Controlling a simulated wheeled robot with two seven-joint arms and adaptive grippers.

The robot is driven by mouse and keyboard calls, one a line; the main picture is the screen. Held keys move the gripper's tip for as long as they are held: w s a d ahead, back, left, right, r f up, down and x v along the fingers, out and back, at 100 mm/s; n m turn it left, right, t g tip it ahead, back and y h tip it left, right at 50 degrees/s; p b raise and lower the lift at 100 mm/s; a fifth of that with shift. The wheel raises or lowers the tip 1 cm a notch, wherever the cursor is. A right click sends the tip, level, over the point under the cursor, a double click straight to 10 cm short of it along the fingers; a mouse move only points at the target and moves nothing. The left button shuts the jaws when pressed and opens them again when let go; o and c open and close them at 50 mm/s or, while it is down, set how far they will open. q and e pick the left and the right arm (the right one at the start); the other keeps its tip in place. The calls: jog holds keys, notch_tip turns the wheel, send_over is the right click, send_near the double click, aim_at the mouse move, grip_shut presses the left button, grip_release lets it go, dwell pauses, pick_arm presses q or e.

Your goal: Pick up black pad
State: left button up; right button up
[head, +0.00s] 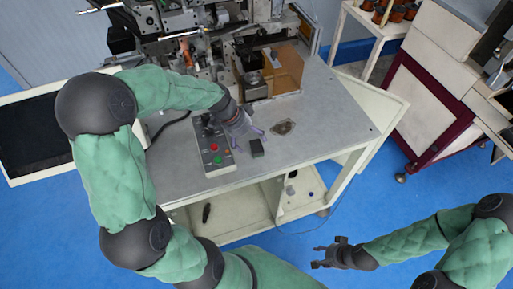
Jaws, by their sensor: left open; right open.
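The black pad (257,148) is a small dark block on the grey table top, just right of the control box. My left gripper (250,132) is above the table close to the pad, slightly up and left of it in the head view, with its fingers pointing toward it. It is open and appears empty; whether it touches the pad cannot be told. My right gripper (322,257) is open and empty, out in front of the table over the blue floor.
A control box (213,147) with red and green buttons sits left of the pad. A flat dark piece (283,127) lies to the right. The winding machine (200,45) and a brown box (285,68) stand behind. The table's right part (335,120) is clear.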

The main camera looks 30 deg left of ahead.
aim_at(256, 145)
pick_arm(q)
jog(key=shift+x, duration=2.4)
jog(key=shift+d, duration=0.1)
jog(key=c, duration=1.4)
